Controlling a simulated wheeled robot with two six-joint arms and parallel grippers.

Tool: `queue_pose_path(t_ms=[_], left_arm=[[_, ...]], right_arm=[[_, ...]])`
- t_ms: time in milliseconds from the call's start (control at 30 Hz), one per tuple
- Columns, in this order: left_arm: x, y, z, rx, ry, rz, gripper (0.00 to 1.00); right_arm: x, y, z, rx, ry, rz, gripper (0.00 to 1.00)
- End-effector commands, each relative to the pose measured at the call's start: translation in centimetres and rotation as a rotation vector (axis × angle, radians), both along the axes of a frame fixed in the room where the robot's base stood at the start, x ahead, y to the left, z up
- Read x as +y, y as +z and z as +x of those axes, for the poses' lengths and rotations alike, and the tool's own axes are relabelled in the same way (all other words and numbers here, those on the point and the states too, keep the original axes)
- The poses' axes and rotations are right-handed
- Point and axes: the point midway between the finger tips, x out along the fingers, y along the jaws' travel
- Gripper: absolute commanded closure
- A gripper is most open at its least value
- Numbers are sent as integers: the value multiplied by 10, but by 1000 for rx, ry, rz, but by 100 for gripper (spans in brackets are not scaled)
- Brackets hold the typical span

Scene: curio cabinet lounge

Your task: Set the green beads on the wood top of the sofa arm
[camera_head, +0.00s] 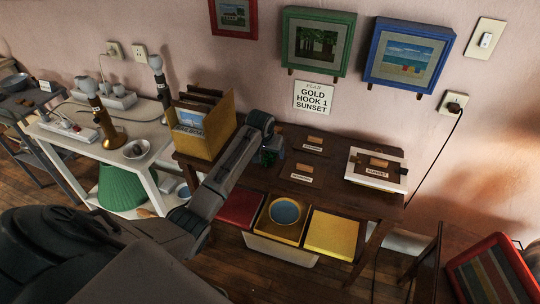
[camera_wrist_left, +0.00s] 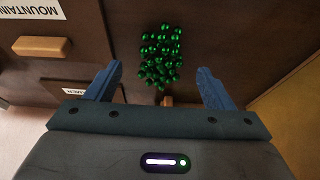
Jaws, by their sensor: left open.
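The green beads (camera_wrist_left: 161,52) lie in a loose pile on dark wood in the left wrist view. In the head view a small patch of them (camera_head: 268,157) shows beside my gripper on the dark wooden table (camera_head: 330,150). My left gripper (camera_wrist_left: 159,70) is open, its two blue fingers apart on either side of the pile's near end, holding nothing. In the head view the left gripper (camera_head: 274,148) is over the table's left part, partly hidden by its own arm. My right gripper is not in view. I cannot make out a sofa arm.
A yellow box of pictures (camera_head: 205,128) stands just left of the gripper. Labelled plaques and a white framed panel (camera_head: 375,169) lie to the right. Red and yellow bins (camera_head: 332,234) sit below. A white side table (camera_head: 75,130) with lamps stands at left.

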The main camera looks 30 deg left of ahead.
Motion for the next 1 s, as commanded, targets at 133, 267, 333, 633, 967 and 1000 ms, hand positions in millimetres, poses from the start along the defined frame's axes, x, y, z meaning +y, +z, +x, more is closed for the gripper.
queue_pose_path(t_ms=[133,267,333,633,967,1000], left_arm=[[1,-14,6,0,0,-1,24],[2,-18,7,-1,0,0,24],[2,-18,7,-1,0,0,24],[2,-18,7,-1,0,0,68],[2,-17,7,-1,0,0,77],[2,-15,7,-2,0,0,77]], right_arm=[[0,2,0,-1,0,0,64],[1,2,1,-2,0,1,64],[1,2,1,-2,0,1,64],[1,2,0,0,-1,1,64],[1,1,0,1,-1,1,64],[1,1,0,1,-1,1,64]])
